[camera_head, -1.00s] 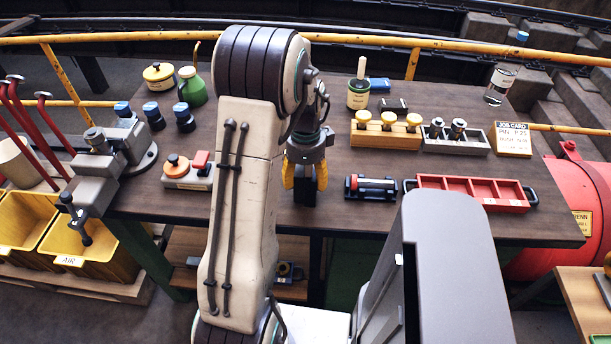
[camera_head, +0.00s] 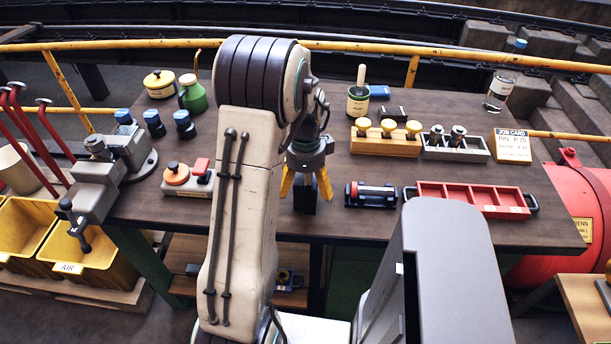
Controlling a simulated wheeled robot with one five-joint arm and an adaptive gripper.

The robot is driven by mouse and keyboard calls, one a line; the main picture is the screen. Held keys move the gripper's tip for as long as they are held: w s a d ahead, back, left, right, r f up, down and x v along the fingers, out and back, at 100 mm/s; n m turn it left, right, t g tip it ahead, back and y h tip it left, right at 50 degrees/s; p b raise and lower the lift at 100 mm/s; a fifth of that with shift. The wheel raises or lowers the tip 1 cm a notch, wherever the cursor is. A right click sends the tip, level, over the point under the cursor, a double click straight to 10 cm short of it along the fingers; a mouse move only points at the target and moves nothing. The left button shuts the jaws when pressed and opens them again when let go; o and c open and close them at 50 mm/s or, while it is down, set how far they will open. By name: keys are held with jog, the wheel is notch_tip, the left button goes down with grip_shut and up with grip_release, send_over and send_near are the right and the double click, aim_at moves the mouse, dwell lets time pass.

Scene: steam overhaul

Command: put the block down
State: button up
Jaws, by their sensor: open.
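A dark block (camera_head: 304,198) stands upright at the front part of the brown workbench (camera_head: 365,228). My gripper (camera_head: 305,190) has yellow fingers and is above and around the block's upper part. The fingers are spread apart, one to each side of the block, with a gap showing. The block's top is partly hidden by my gripper, and its base seems to rest on the bench.
A black and red roller device (camera_head: 371,194) lies right of the block, with a red tray (camera_head: 470,197) beyond it. A vise (camera_head: 116,157) is at the left edge. Bare bench lies behind the roller device.

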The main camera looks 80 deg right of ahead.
aim_at(304, 180)
notch_tip(304, 180, up, 12)
jog(key=w+a+r+n+t+h, duration=0.1)
jog(key=w+a+r+n, duration=0.2)
jog(key=w+a+n, duration=0.65)
jog(key=w+a+r+n, duration=0.2)
jog(key=w+a+n, duration=0.4)
jog(key=w, duration=0.6)
jog(key=a+f+n+t+y, duration=0.1)
jog(key=a+n+t, duration=0.2)
jog(key=a+n, duration=1.6)
jog(key=a, duration=0.5)
jog(key=shift+s+f, duration=0.3)
jog(key=shift+a+n, duration=0.1)
jog(key=shift+n, duration=0.15)
jog(key=shift+c, duration=1)
